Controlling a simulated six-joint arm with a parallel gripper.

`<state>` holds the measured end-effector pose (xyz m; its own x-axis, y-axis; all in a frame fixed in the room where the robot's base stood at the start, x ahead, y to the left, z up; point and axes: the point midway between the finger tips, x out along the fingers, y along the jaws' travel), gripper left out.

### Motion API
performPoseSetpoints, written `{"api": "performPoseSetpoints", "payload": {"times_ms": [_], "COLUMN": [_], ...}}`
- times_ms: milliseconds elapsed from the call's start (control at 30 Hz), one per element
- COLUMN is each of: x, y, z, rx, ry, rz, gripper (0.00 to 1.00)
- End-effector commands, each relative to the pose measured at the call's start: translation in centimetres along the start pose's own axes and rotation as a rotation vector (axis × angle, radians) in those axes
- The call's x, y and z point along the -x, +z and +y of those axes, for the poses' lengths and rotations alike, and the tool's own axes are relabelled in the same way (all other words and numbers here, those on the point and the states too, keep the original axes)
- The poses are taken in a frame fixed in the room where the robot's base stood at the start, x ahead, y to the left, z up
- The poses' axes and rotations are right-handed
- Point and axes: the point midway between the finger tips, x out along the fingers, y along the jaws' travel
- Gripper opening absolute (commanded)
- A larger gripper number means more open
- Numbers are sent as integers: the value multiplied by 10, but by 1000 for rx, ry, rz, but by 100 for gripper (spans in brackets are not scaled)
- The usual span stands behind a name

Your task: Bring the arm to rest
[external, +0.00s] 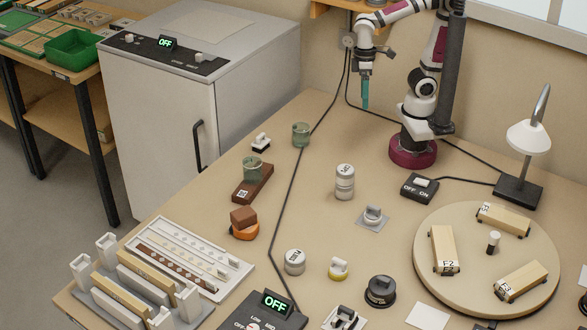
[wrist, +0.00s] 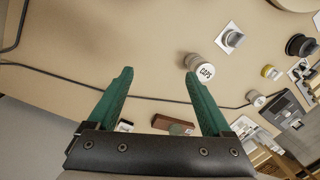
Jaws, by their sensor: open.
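My gripper (external: 365,104) hangs beside my arm's base at the back of the bench, with its green fingers pointing down, well above the bench top. In the wrist view my gripper (wrist: 158,76) has its two green fingers spread wide, with nothing between them but bare bench and a dark cable beyond. It is open and empty. A white canister marked CUPS (wrist: 200,68) shows just past the right fingertip, apart from it. My arm is folded close to its upright column.
The bench (external: 310,220) holds a green glass (external: 301,134), another glass on a brown block (external: 253,192), a stacked canister (external: 345,182), a switch box (external: 420,187), a lamp (external: 528,138) and a round turntable (external: 480,282). A white cabinet (external: 165,130) stands left. Cables cross the bench near my gripper.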

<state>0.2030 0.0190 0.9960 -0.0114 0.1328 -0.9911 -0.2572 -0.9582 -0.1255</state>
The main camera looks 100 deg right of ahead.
Motion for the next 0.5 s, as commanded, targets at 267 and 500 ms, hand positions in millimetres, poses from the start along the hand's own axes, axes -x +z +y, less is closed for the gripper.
{"api": "performPoseSetpoints", "payload": {"times_ms": [267, 500], "x": [-30, -30], "y": [75, 75], "z": [8, 8], "rx": [-227, -226], "ry": [-21, -21], "rz": [-18, -19], "gripper": [84, 84]}}
